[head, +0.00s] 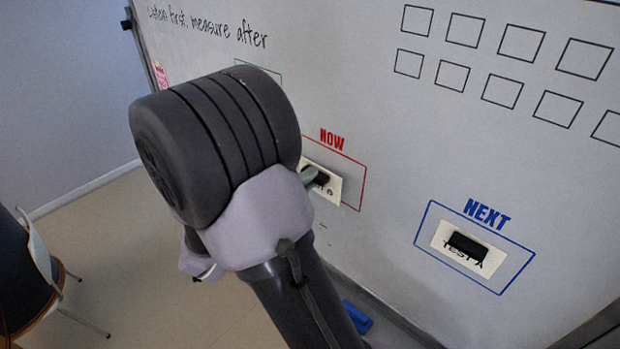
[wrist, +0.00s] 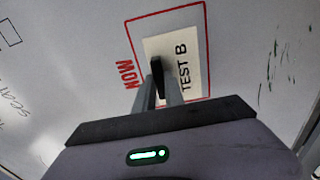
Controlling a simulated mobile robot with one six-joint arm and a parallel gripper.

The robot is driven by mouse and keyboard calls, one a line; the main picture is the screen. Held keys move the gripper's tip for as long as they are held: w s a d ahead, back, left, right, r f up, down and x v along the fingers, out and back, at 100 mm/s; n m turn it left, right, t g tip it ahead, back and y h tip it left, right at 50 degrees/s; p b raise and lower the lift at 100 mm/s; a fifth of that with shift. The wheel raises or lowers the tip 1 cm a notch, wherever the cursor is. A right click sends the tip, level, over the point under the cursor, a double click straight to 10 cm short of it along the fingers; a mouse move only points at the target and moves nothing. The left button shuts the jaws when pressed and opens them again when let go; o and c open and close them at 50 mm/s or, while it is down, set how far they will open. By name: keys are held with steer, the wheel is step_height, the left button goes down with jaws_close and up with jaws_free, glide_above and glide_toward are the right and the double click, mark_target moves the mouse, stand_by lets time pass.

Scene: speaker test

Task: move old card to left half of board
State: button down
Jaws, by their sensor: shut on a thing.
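A cream card (head: 334,190) sits inside the red NOW frame on the whiteboard. In the wrist view the card (wrist: 186,60) reads TEST B. My gripper (head: 310,175) is at this card, and in the wrist view its fingers (wrist: 158,88) are shut on the card's black handle (wrist: 156,72). The card looks flat against the board. A second card (head: 443,236), reading TEST A, with a black handle (head: 468,245), sits inside the blue NEXT frame. My arm hides part of the board left of NOW.
The whiteboard (head: 380,115) has rows of empty black squares (head: 452,76) at upper right and handwriting (head: 208,25) at upper left. A pink note (head: 161,76) is by its left edge. A chair (head: 40,250) stands at lower left. A blue object (head: 357,316) lies low by the board.

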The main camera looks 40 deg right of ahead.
steer(key=shift+s+a, duration=0.15)
steer(key=shift+a, duration=1.65)
